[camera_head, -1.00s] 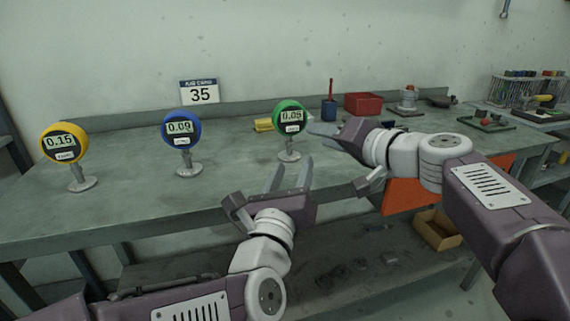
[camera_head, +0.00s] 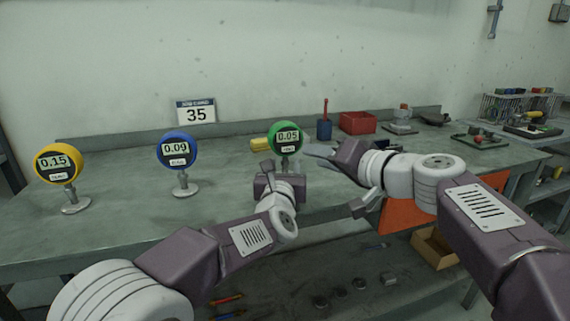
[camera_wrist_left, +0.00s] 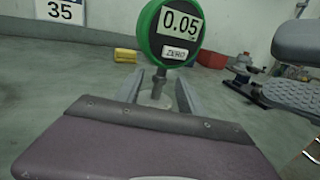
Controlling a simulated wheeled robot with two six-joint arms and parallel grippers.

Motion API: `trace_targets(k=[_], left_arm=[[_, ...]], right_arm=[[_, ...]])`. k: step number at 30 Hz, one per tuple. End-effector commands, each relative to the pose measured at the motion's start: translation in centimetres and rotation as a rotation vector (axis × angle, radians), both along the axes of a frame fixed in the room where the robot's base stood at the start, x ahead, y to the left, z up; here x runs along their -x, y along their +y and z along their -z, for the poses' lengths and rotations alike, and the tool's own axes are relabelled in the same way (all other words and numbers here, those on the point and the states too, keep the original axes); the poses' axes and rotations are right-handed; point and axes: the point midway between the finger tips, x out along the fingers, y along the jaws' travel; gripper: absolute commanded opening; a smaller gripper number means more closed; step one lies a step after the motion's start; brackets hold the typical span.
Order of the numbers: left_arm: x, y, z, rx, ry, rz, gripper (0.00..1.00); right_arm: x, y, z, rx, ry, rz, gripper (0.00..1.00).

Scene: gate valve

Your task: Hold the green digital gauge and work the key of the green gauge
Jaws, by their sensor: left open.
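The green digital gauge (camera_head: 286,139) stands upright on its post on the bench and reads 0.05. In the left wrist view the green gauge (camera_wrist_left: 172,33) faces me, with its ZERO key (camera_wrist_left: 174,53) below the display. My left gripper (camera_head: 279,168) is in front of the gauge's post; in the left wrist view its open fingers (camera_wrist_left: 158,90) point at the post, one to each side of it in the picture. I cannot tell whether they touch it. My right gripper (camera_head: 338,178) is just right of the gauge, its fingers apart with nothing seen between them.
A blue gauge (camera_head: 177,151) reading 0.09 and a yellow gauge (camera_head: 60,163) reading 0.15 stand to the left. A sign with 35 (camera_head: 196,112) is behind.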

Motion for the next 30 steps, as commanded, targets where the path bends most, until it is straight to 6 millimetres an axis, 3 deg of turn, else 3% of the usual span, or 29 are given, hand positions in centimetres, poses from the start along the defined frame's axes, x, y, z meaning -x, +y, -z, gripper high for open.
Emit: trace_targets(k=[6, 15, 20, 21, 30], left_arm=[[-2.6, -0.2, 0.0, 0.001, 0.001, 0.0, 0.46], [-3.0, -0.2, 0.0, 0.001, 0.0, 0.0, 0.46], [-3.0, -0.2, 0.0, 0.001, 0.0, 0.0, 0.04], [-3.0, -0.2, 0.0, 0.001, 0.0, 0.0, 0.0], [-2.9, -0.3, 0.0, 0.001, 0.0, 0.001, 0.0]], right_arm=[[0.0, 0.0, 0.0, 0.0, 0.0, 0.0, 0.36], [0.0, 0.0, 0.0, 0.0, 0.0, 0.0, 0.36], [0.0, 0.0, 0.0, 0.0, 0.0, 0.0, 0.36], [0.0, 0.0, 0.0, 0.0, 0.0, 0.0, 0.36], [0.0, 0.0, 0.0, 0.0, 0.0, 0.0, 0.36]])
